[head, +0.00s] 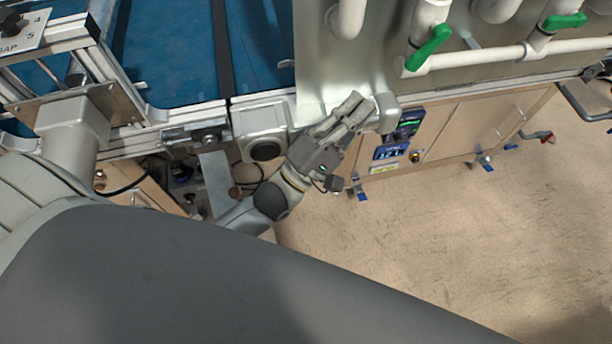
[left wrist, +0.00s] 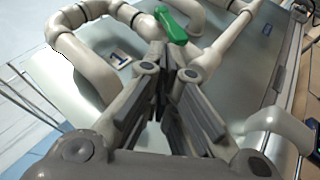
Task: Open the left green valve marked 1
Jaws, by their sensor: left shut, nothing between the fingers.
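The left green valve handle (head: 428,48) sits on a white pipe at the upper right of the head view, tilted up to the right. In the left wrist view the green handle (left wrist: 171,26) shows just beyond my fingertips, near a label marked 1 (left wrist: 121,58). My left gripper (head: 361,102) is shut and empty, below and left of the valve in the head view. Its fingers (left wrist: 168,72) point toward the valve, apparently without touching it. My right gripper is in neither view.
A second green valve handle (head: 565,21) is farther right on white pipes. A metal panel (head: 312,60) stands behind the pipes. A wooden cabinet (head: 455,130) with a small display (head: 391,152) is below. The floor at lower right is clear.

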